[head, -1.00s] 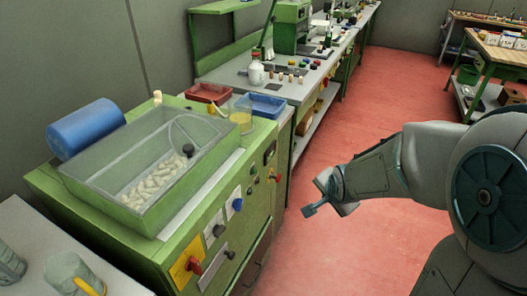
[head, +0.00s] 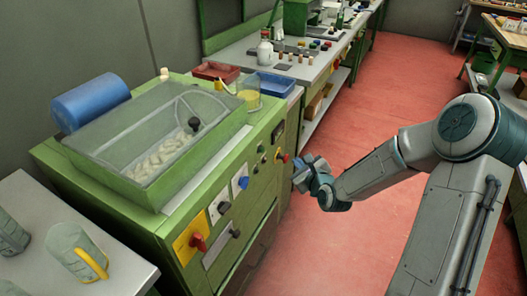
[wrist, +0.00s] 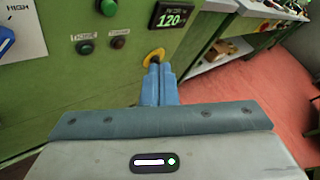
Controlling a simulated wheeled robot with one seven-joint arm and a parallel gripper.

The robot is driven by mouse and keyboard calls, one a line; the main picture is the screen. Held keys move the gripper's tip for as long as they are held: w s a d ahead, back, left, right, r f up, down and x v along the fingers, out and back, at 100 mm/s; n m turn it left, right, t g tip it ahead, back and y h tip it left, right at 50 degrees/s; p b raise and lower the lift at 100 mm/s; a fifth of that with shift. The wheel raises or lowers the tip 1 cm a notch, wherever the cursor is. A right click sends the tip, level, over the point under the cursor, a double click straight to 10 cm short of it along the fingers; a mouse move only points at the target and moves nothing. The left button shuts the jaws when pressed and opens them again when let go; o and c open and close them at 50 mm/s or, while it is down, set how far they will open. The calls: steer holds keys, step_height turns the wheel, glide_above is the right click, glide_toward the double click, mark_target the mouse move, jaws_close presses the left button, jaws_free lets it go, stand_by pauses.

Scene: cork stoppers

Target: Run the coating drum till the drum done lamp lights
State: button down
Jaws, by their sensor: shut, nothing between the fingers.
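The green coating machine (head: 110,215) has a trough with a clear lid (head: 150,120) over pale cork stoppers (head: 165,152). A red button with a yellow collar (head: 283,157) sits on its right panel; in the wrist view the yellow collar (wrist: 154,54) is partly hidden by my fingers. Beside it are a display (wrist: 173,14) reading 120, a green button (wrist: 109,7), a dim green lamp (wrist: 86,47) and a dark brownish lamp (wrist: 117,43). Their labels are too small to read. My gripper (wrist: 157,68) is shut and empty, close in front of the collar; contact is unclear.
A yellow plate with a red switch (head: 199,242) and a blue knob (head: 243,183) are on the panel. A grey bench with pitchers (head: 75,250) stands at left. A workbench with a blue tray (head: 275,84) stands behind. Red floor (head: 340,240) lies clear at right.

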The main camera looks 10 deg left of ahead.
mark_target(262, 150)
steer(key=w+a+b, duration=0.1)
steer(key=w+a, duration=0.2)
steer(key=a, duration=0.5)
steer(key=shift+a+b, duration=0.15)
steer(key=shift+b, duration=0.15)
steer(key=shift+a, duration=0.1)
stand_by(2.0)
steer(key=shift+w+a, duration=0.15)
steer(key=shift+a, duration=0.1)
steer(key=shift+w+a+b, duration=0.15)
steer(key=shift+a+b, duration=0.3)
stand_by(0.6)
steer(key=shift+d, duration=0.1)
steer(key=shift+s+d, duration=0.3)
steer(key=shift+d, duration=0.4)
steer(key=shift+d, duration=0.1)
